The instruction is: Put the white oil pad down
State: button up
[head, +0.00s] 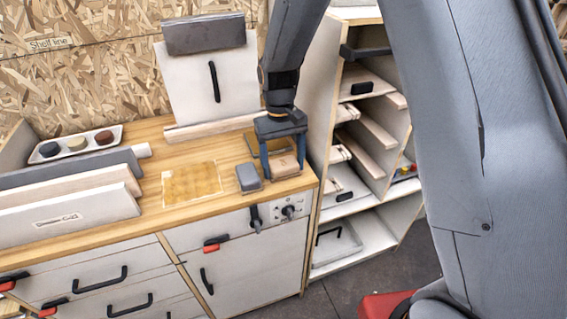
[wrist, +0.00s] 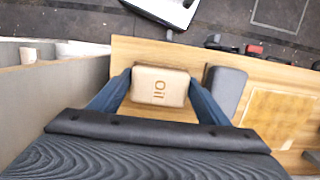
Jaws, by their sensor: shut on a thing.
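My gripper (head: 283,158) points down from above and is shut on the pad, one blue finger on each side. The pad is low over the counter; I cannot tell whether it touches. In the wrist view my gripper (wrist: 157,90) shows the fingers against both ends of the pad.
A grey block (head: 248,178) stands just left of the pad. A yellowish square mat (head: 191,183) lies further left. A dark-edged square (head: 260,141) lies behind the pad. A tray of round pieces (head: 76,144) is at far left. The shelf unit (head: 322,105) rises close on the right.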

aim_at(281, 159)
jog(key=o, duration=0.9)
jog(key=r+b, duration=0.1)
jog(key=r, duration=0.3)
jog(key=w+r+b, duration=0.1)
jog(key=r, duration=0.3)
jog(key=r+b, duration=0.1)
jog(key=r, duration=0.3)
jog(key=shift+w+a+b, duration=0.25)
jog(key=shift+w+b, duration=0.1)
